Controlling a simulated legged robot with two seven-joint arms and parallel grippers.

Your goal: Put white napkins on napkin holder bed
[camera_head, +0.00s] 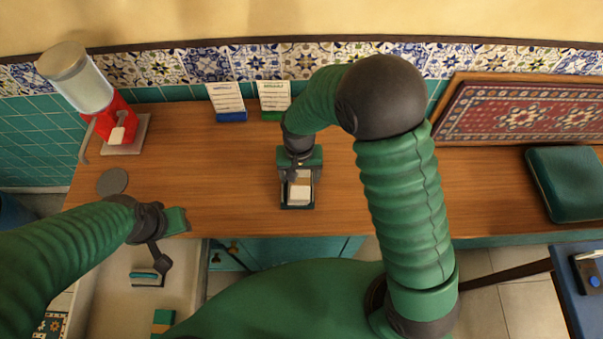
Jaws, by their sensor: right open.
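My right gripper (299,183) is over the middle of the wooden counter, seen from above. It is open. White napkins (300,194) show as a small pale block below it, between its fingers. A dark frame edge (297,206) shows at the front of the napkins and looks like part of the napkin holder. The gripper hides most of it, and I cannot tell whether the napkins touch the holder bed or the fingers. My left gripper (172,222) is at the counter's front left edge, away from the napkins; its fingers do not show clearly.
A red dispenser (114,122) with a clear top stands at the back left, near a grey disc (112,181). Two card stands (228,104) (274,98) are at the back. A patterned panel (525,112) and a green cushion (568,184) are at the right.

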